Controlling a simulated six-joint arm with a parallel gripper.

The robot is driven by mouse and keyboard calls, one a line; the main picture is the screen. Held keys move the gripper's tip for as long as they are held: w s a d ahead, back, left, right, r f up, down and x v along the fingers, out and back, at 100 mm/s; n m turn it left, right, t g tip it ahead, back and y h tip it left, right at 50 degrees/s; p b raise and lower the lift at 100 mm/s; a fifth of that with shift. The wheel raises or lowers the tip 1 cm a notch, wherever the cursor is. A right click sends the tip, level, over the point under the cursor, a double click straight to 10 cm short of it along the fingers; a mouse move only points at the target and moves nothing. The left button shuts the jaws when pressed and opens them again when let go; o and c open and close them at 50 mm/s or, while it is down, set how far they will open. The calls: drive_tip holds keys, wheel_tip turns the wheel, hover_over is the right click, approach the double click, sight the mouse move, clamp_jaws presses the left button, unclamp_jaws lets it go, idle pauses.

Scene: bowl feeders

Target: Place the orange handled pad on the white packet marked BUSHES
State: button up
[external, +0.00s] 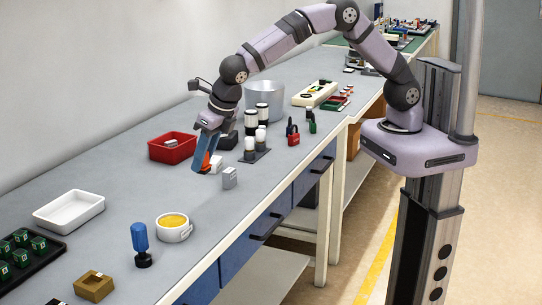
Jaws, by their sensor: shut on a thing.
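My gripper (203,165) points down over the middle of the bench, low near its surface. It is shut on the orange handled pad (206,158), of which only a small orange part shows beside the blue finger. A small white item (215,164) is right beside the fingertips and may be the packet marked BUSHES; no lettering is readable. I cannot tell whether the pad touches it. A small grey-white block (229,178) stands just to the right and nearer the camera.
A red bin (172,159) with a small item inside is left of my gripper. Black-and-white cylinders (251,121), a grey pot (282,96) and padlocks (293,136) stand behind and right. A white tray (68,221) and yellow-filled cup (173,236) are nearer the camera, with clear bench between.

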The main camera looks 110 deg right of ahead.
drive_tip(key=s+d+r+m+p, duration=0.1)
drive_tip(key=d, duration=0.6)
drive_tip(key=s+d+r+m+p, duration=0.1)
drive_tip(key=s+d+r+m, duration=0.1)
drive_tip(key=d, duration=0.4)
drive_tip(key=m+g+h+p, duration=0.1)
drive_tip(key=m, duration=0.1)
hover_over(213, 159)
drive_tip(key=shift+r, duration=0.45)
drive_tip(key=shift+f+p, duration=1.1)
drive_tip(key=shift+f, duration=3.9)
drive_tip(key=shift+f, duration=0.15)
drive_tip(key=o, duration=1.1)
